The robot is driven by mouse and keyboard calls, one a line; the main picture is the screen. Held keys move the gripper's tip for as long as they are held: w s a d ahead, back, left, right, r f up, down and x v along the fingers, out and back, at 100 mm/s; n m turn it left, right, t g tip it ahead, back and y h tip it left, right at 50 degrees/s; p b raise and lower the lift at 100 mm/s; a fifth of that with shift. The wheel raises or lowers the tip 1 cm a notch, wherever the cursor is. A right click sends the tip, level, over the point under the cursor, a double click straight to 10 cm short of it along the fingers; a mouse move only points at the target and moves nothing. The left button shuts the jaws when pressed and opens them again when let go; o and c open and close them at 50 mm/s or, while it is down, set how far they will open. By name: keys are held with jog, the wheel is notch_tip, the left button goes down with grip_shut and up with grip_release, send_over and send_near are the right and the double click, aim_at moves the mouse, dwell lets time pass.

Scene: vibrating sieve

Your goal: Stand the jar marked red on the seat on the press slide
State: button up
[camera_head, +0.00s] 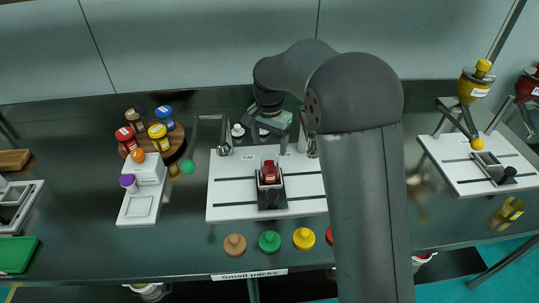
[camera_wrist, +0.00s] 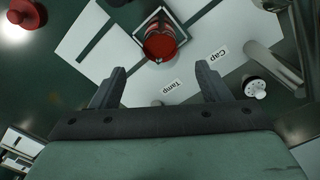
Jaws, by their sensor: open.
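A jar with red contents and no lid (camera_head: 269,172) stands upright in the square seat on the press slide (camera_head: 272,198), at the middle of the white press plate (camera_head: 228,200). In the wrist view the open red jar (camera_wrist: 160,45) shows from above inside the seat's pale square rim. My gripper (camera_head: 270,140) is behind the jar in the head view, above the plate's back edge. In the wrist view my gripper (camera_wrist: 160,72) is open, with nothing between its fingers, and the jar lies beyond the fingertips.
A red-lidded jar (camera_head: 125,138) stands among several jars on a round wooden board (camera_head: 177,140). Coloured caps, including a green one (camera_head: 269,241), line the front. "Tamp" and "Cap" labels (camera_wrist: 218,55) lie near metal posts. A second white plate (camera_head: 465,172) stands right.

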jog(key=s+d+r+n, duration=0.25)
jog(key=s+d, duration=0.25)
jog(key=s, duration=0.3)
jog(key=s+d+r+n, duration=0.1)
jog(key=s+d+r, duration=0.2)
jog(key=s+d, duration=0.4)
jog(key=s+d+f+n, duration=0.1)
jog(key=s+f, duration=0.1)
jog(key=s, duration=0.6)
jog(key=s+d+f+n, duration=0.1)
jog(key=s+d, duration=0.1)
jog(key=s, duration=0.6)
jog(key=shift+d+f+n, duration=0.15)
jog(key=shift+f+n, duration=0.2)
